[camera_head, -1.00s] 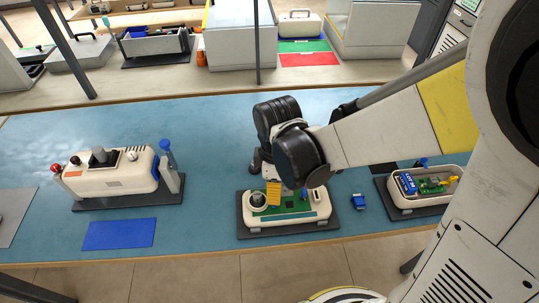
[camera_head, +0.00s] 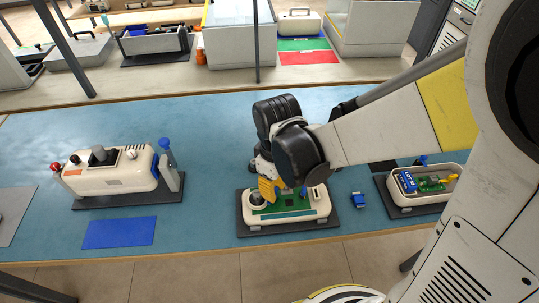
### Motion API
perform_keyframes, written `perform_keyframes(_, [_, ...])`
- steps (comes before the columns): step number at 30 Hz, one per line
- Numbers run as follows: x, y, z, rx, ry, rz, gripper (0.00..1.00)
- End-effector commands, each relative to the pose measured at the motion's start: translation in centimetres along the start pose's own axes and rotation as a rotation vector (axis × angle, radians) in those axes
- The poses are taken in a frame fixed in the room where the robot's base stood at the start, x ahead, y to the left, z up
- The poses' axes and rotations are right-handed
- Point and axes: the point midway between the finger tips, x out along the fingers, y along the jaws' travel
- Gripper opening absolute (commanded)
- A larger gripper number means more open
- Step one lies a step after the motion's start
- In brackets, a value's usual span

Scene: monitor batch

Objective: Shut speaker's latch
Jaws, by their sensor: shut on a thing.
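An open white casing with a green board (camera_head: 292,204) sits on a dark mat in the middle of the table. The speaker (camera_head: 257,199), a pale round part with a dark centre, is at the casing's left end. The yellow latch (camera_head: 267,188) is beside the speaker and tilts to the left, its upper end at my gripper. My gripper (camera_head: 262,176) is at the latch, shut on it. My wrist partly hides the fingers, and I cannot see whether the latch touches the speaker.
Another open casing (camera_head: 411,207) with a blue part and green board stands at the right. A closed white unit (camera_head: 112,178) stands at the left, behind a blue mat (camera_head: 119,232). The table between is clear.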

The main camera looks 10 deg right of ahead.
Motion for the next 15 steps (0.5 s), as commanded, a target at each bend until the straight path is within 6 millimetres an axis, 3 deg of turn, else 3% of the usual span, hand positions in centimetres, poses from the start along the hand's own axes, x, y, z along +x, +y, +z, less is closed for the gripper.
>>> perform_keyframes(15, [0.01,0.01,0.01,0.483,0.0,0.0,0.0])
